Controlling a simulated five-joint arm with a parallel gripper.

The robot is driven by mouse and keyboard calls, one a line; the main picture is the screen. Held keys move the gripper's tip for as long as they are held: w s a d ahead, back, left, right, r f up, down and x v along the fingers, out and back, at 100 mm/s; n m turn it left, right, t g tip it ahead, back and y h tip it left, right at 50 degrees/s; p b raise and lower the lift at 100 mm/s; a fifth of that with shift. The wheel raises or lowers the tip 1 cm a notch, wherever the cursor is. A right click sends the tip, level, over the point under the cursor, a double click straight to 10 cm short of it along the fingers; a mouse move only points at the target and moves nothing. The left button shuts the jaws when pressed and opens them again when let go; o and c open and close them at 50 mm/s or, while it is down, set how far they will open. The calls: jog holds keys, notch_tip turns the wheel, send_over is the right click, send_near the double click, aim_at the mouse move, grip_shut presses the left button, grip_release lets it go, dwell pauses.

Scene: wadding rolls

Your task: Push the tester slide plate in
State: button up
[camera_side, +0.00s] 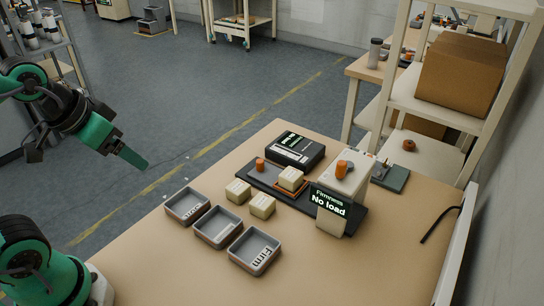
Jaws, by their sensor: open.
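The tester stands on the table with a dark base, a pale housing (346,176) with an orange knob, and a display (331,202) reading "Firmness No load". An orange-edged plate (279,184), which looks like the slide plate, lies on the dark base left of the housing. An orange knob (260,164) stands at the base's left end. My gripper (132,157) is open and empty, in the air at left, well away from the tester.
Two cream wadding pieces (250,197) lie in front of the tester. Three grey trays stand at the table's left front, one marked "Firm" (255,250). A black device (294,148) stands behind the base. The table's front right is mostly clear.

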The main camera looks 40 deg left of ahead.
jog(key=shift+w+r, duration=0.15)
jog(key=shift+w, duration=0.1)
jog(key=c, duration=0.7)
jog(key=shift+w+r, duration=0.15)
jog(key=shift+w, duration=0.15)
jog(key=shift+c, duration=0.2)
jog(key=m+g, duration=0.2)
jog(key=g, duration=0.4)
send_over(260, 160)
jog(key=f, duration=1.4)
jog(key=shift+s+f, duration=0.1)
jog(key=shift+s, duration=0.15)
jog(key=shift+w+d+f, duration=0.1)
jog(key=shift+w+f, duration=0.1)
jog(key=shift+f, duration=0.2)
jog(key=shift+f, duration=0.1)
